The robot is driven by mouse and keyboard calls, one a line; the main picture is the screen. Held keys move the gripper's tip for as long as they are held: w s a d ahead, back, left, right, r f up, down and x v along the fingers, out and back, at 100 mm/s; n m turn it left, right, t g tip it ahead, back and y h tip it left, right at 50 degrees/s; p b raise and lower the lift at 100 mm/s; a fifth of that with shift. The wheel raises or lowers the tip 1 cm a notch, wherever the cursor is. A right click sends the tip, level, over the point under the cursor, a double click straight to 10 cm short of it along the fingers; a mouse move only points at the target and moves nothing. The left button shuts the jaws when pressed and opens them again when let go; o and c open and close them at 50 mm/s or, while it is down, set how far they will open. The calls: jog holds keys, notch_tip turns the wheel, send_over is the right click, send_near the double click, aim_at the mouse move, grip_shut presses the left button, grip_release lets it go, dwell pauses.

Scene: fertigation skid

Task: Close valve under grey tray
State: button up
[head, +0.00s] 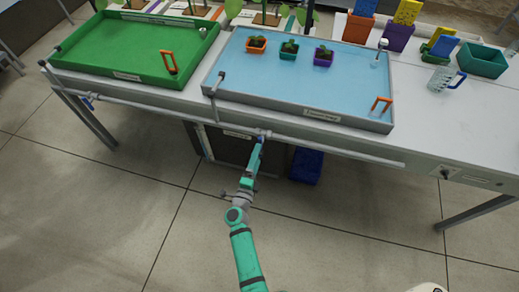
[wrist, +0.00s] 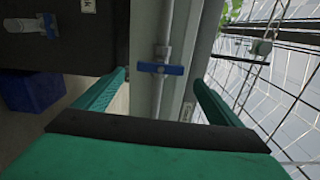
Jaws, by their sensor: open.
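The grey tray (head: 265,103), filled with light blue, sits on the bench with its front wall above a grey pipe. Under it, a valve with a blue handle (wrist: 160,69) shows in the wrist view, the handle lying crosswise to the pipe (wrist: 163,28). In the head view my gripper (head: 261,141) reaches up to this valve and largely hides it. In the wrist view my gripper (wrist: 160,80) is open, with its teal fingers apart on either side of the handle. I cannot tell whether either finger touches it.
A green tray (head: 120,68) stands to the left, with another blue-handled valve (head: 88,99) on the pipe below. A dark cabinet (head: 235,150) and a blue box (head: 306,165) are under the bench. Potted plants (head: 290,47) stand in the grey tray. The floor in front is clear.

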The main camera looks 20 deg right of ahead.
jog(key=v, duration=0.3)
jog(key=shift+s+a, duration=0.15)
jog(key=shift+s, duration=0.05)
dwell(0.4)
jog(key=s+a+r+n+y, duration=0.3)
jog(key=s+n, duration=0.5)
jog(key=s, duration=0.4)
jog(key=s+a+r+n+y, duration=0.3)
jog(key=s+a+r+n, duration=0.3)
jog(key=s, duration=0.6)
jog(key=s+a+r+n+y, duration=0.4)
jog(key=s+r+n, duration=0.4)
jog(key=s+n, duration=0.3)
jog(key=shift+s+a, duration=0.4)
jog(key=shift+s, duration=0.05)
